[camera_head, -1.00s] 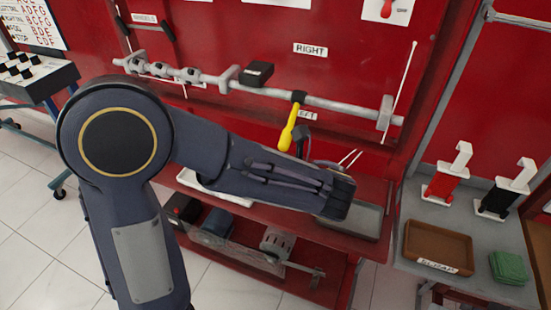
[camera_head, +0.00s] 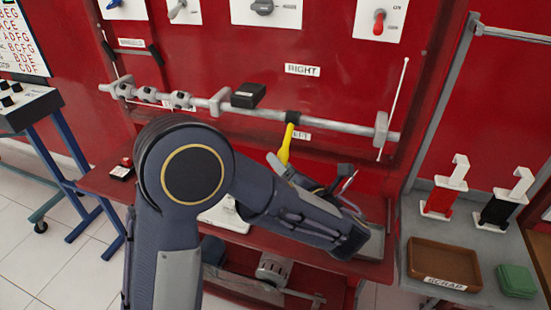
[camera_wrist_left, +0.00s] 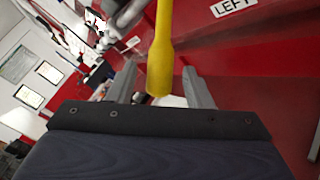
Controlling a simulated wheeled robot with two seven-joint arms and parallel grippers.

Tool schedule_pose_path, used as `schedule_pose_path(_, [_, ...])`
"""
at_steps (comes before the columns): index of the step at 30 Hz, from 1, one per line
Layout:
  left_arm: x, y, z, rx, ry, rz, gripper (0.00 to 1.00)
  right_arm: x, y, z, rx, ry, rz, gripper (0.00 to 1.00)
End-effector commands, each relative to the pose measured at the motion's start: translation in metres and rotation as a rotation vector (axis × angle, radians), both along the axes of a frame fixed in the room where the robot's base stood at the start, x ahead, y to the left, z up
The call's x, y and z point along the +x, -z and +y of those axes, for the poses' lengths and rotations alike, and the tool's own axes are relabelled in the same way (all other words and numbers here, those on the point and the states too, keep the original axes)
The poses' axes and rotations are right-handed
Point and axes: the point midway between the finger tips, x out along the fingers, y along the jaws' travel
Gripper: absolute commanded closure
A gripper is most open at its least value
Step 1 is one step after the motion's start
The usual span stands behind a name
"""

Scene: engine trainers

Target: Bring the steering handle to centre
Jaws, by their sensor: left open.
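The yellow steering handle (camera_head: 286,145) hangs from a dark collar on the grey rail (camera_head: 340,126), its free end pointing down and slightly left, beside the LEFT label (camera_head: 301,136). The RIGHT label (camera_head: 302,69) is above the rail. My left gripper (camera_head: 287,168) is at the handle's lower end, partly hidden by its own wrist. In the left wrist view the gripper (camera_wrist_left: 158,82) is open, with the yellow handle (camera_wrist_left: 160,50) between its two grey fingers and a gap showing on each side. My right gripper is out of view.
A black box (camera_head: 248,95) sits on the rail left of the handle. A thin white rod (camera_head: 394,110) stands near the rail's right end. A brown scrap tray (camera_head: 443,262) and green cloths (camera_head: 517,280) are at right.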

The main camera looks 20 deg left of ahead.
Motion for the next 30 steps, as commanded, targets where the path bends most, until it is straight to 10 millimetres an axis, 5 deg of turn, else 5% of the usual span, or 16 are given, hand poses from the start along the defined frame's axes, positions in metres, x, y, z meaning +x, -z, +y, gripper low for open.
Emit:
schedule_pose_path(7, [0.02,0.0,0.022,-0.002,-0.001,-0.001,0.54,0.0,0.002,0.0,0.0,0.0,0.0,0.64])
schedule_pose_path(17, [0.023,0.0,0.025,-0.002,0.001,-0.001,0.54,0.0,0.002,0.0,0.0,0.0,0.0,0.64])
schedule_pose_path(27, [0.023,0.0,0.024,-0.002,0.001,-0.001,0.99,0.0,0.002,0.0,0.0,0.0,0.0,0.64])
schedule_pose_path(30, [0.023,0.0,0.024,-0.001,0.001,0.0,1.0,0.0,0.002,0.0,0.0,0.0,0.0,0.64])
